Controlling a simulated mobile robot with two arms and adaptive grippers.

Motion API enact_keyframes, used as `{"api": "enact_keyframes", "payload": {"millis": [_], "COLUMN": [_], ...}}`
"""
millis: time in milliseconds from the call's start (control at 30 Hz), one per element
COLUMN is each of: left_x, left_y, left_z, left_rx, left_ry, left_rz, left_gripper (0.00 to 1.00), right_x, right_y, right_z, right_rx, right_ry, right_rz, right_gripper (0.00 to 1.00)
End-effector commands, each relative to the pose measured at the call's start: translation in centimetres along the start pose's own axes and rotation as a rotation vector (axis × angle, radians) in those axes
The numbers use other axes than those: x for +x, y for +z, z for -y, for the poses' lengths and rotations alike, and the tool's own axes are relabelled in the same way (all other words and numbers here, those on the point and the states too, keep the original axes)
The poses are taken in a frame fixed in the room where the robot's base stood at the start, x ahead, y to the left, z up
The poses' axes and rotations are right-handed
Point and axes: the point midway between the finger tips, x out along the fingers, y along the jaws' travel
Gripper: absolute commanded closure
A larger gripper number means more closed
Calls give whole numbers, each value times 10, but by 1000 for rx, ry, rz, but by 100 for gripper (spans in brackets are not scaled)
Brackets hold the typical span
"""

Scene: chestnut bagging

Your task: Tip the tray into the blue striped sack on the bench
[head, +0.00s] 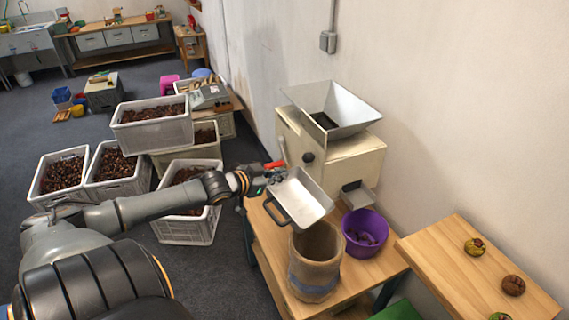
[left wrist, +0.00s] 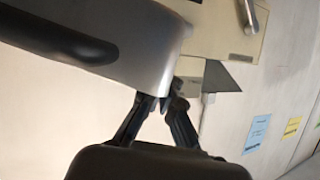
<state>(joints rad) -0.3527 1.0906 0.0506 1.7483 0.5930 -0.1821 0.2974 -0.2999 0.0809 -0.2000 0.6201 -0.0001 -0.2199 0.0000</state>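The tray (head: 300,198) is a shallow pale metal pan with a dark handle at its near-left end. It is held tilted above and just behind the sack, and its visible inside looks bare. My left gripper (head: 267,178) is at the tray's far-left side. In the left wrist view its fingers (left wrist: 166,103) close together at the edge of the tray (left wrist: 155,35); the exact grip is partly hidden. The tan sack (head: 318,272) with a blue band stands upright and open on the wooden bench (head: 262,222). Its contents are unclear. My right gripper is not in view.
A cream machine (head: 345,160) with a metal hopper (head: 335,108) stands behind the tray. A purple bowl (head: 365,235) sits right of the sack. Crates of chestnuts (head: 180,238) stand on the floor at left. A side table (head: 440,262) at right holds several small round items.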

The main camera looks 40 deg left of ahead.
Motion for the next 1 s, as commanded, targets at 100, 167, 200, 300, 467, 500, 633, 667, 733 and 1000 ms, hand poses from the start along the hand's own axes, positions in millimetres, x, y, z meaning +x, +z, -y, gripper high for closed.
{"api": "enact_keyframes", "payload": {"millis": [100,167,200,300,467,500,633,667,733,1000], "left_x": [5,6,6,8,8,6,-8,-12,-14,-37], "left_y": [9,12,14,17,17,15,2,-2,0,-19], "left_z": [4,5,7,6,7,6,1,0,-5,-16], "left_rx": [-103,-146,-173,-215,-259,-265,-274,-275,-273,-270], "left_ry": [47,65,73,94,110,112,115,115,115,115], "left_rz": [0,-1,0,-2,-4,-4,-1,-1,-1,-1], "left_gripper": [100,100,100,100,100,100,100,100,100,100], "right_x": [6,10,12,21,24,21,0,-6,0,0], "right_y": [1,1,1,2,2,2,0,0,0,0], "right_z": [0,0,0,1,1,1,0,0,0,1], "right_rx": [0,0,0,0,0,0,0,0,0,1], "right_ry": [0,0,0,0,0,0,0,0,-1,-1], "right_rz": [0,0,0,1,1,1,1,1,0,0], "right_gripper": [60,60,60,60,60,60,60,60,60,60]}}
